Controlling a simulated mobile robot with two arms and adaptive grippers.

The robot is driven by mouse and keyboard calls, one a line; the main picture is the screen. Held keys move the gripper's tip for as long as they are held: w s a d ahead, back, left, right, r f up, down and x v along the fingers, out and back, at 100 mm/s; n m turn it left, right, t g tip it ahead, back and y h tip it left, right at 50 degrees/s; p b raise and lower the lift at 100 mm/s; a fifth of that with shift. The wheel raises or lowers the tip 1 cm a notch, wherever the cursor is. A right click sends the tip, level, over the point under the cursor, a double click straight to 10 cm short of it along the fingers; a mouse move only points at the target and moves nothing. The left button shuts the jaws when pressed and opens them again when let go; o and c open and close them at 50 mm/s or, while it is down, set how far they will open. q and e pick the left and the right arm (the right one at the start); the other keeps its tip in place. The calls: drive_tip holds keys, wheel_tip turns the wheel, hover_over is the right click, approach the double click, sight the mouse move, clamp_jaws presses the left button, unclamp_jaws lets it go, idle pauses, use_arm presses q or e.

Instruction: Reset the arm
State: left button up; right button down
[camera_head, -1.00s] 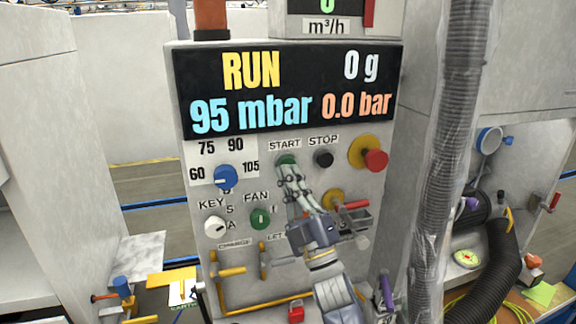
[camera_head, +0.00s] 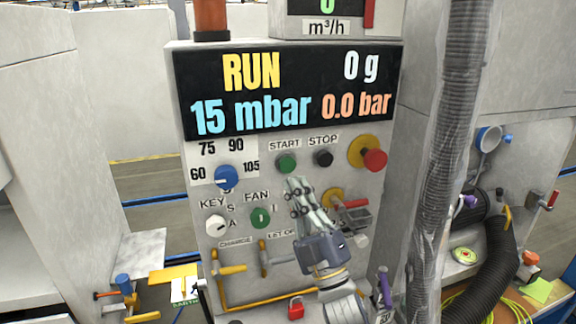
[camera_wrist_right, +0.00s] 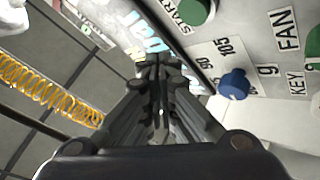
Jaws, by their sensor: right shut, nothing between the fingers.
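My right gripper (camera_head: 298,185) is shut and empty in front of the control panel (camera_head: 375,190), just below the green START button (camera_head: 286,163). In the right wrist view its closed fingers (camera_wrist_right: 155,75) point along the panel face, with the START button (camera_wrist_right: 196,10) and blue dial (camera_wrist_right: 234,84) near them. The panel display (camera_head: 290,88) reads RUN, 0 g, 15 mbar and 0.0 bar. My left gripper is not in view.
A black STOP button (camera_head: 323,158) and a red knob (camera_head: 375,160) are on the panel. Yellow pipe handles (camera_head: 230,269) stick out low on it. A thick grey hose (camera_head: 452,130) hangs at the right. A yellow coil (camera_wrist_right: 45,88) shows in the right wrist view.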

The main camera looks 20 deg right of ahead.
drive_tip(key=shift+f+h, duration=0.1)
drive_tip(key=shift+h, duration=0.2)
drive_tip(key=s+d+f+m+g+h, duration=0.1)
drive_tip(key=d+f+m+g+h, duration=0.15)
drive_tip(key=f, duration=0.45)
drive_tip(key=s+d+f+m+g+h, duration=0.1)
drive_tip(key=f+m+g+h, duration=0.1)
drive_tip(key=f+m+g, duration=0.35)
drive_tip(key=s+d+f+m+g+h, duration=0.1)
drive_tip(key=d+f+g+h, duration=0.1)
drive_tip(key=f, duration=0.7)
drive_tip(key=s+f+m+g, duration=0.1)
drive_tip(key=s+f+g, duration=0.4)
drive_tip(key=s, duration=0.4)
drive_tip(key=s+a+f+m+g, duration=0.15)
drive_tip(key=s+f+g, duration=0.25)
drive_tip(key=s+f, duration=0.4)
drive_tip(key=s+f+m+g, duration=0.2)
drive_tip(key=s+f+g, duration=0.25)
drive_tip(key=s, duration=0.55)
wheel_tip(320, 180, down, 27)
drive_tip(key=s, duration=0.2)
drive_tip(key=s+d+f+g, duration=0.1)
drive_tip(key=s+d+f, duration=0.2)
drive_tip(key=s+f, duration=1.1)
drive_tip(key=s+n, duration=0.1)
drive_tip(key=s, duration=0.1)
drive_tip(key=shift+s+f+g, duration=0.2)
drive_tip(key=shift+s+g, duration=0.1)
drive_tip(key=shift+g, duration=0.05)
